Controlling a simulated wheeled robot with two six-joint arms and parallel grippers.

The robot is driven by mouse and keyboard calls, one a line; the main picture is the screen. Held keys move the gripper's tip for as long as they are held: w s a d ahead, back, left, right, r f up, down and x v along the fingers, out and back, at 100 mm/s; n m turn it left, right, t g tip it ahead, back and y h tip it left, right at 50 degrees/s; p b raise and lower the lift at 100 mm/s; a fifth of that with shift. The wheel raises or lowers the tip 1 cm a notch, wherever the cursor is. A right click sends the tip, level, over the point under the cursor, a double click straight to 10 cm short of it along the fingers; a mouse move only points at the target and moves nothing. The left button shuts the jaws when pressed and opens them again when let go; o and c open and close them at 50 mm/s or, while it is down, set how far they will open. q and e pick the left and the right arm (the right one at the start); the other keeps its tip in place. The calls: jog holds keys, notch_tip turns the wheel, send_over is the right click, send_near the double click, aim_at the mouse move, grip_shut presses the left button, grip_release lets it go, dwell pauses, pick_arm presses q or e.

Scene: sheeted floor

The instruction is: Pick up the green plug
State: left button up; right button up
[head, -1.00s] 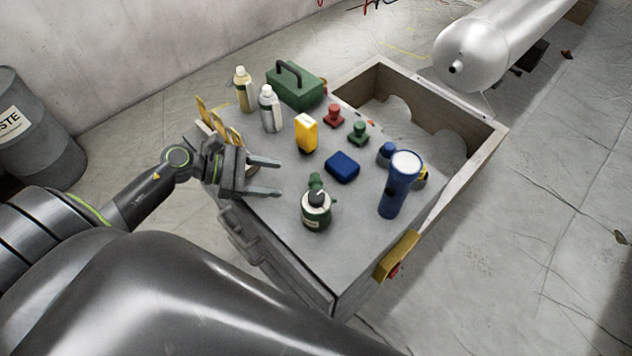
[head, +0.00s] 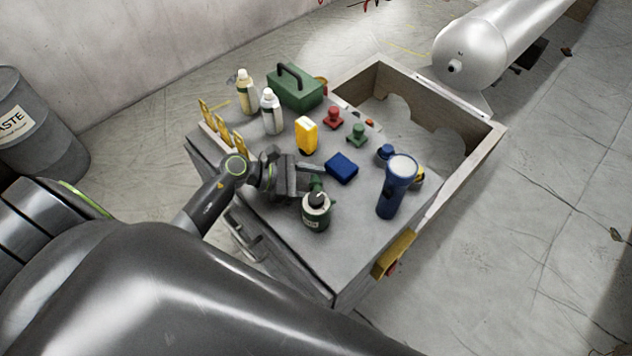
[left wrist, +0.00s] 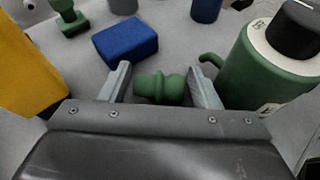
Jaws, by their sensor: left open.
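A green plug (left wrist: 160,88) lies between the fingers of my left gripper (left wrist: 160,74) in the left wrist view. The fingers are open on either side of it, and I cannot tell whether they touch it. In the head view this green plug (head: 316,184) shows only partly, between the gripper and the green bottle. My left gripper (head: 312,178) is low over the tabletop there. A second green plug-like piece (head: 357,134) stands farther back, beside a red one (head: 333,118); it also shows at the top left of the left wrist view (left wrist: 70,18). My right gripper is not in view.
A green bottle (head: 316,213) with a dark cap stands close beside the gripper. A blue block (head: 342,169), yellow block (head: 306,136) and blue flashlight (head: 396,188) surround it. White bottles, a green toolbox (head: 295,92) and an open bin (head: 473,145) lie farther back.

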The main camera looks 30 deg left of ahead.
pick_arm(q)
jog(key=shift+w+d, duration=0.1)
jog(key=shift+d, duration=0.05)
jog(key=c, duration=0.8)
notch_tip(320, 180, up, 10)
jog(key=shift+r, duration=0.1)
notch_tip(320, 180, up, 7)
jog(key=p, duration=0.4)
send_over(316, 181)
pick_arm(e)
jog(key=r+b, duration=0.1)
jog(key=b, duration=0.1)
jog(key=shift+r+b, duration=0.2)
jog(key=shift+b, duration=0.15)
pick_arm(q)
jog(key=s+d+r, duration=0.1)
jog(key=s+r, duration=0.3)
jog(key=s, duration=0.1)
jog(key=shift+s+d+t, duration=0.25)
jog(key=shift+t, duration=0.05)
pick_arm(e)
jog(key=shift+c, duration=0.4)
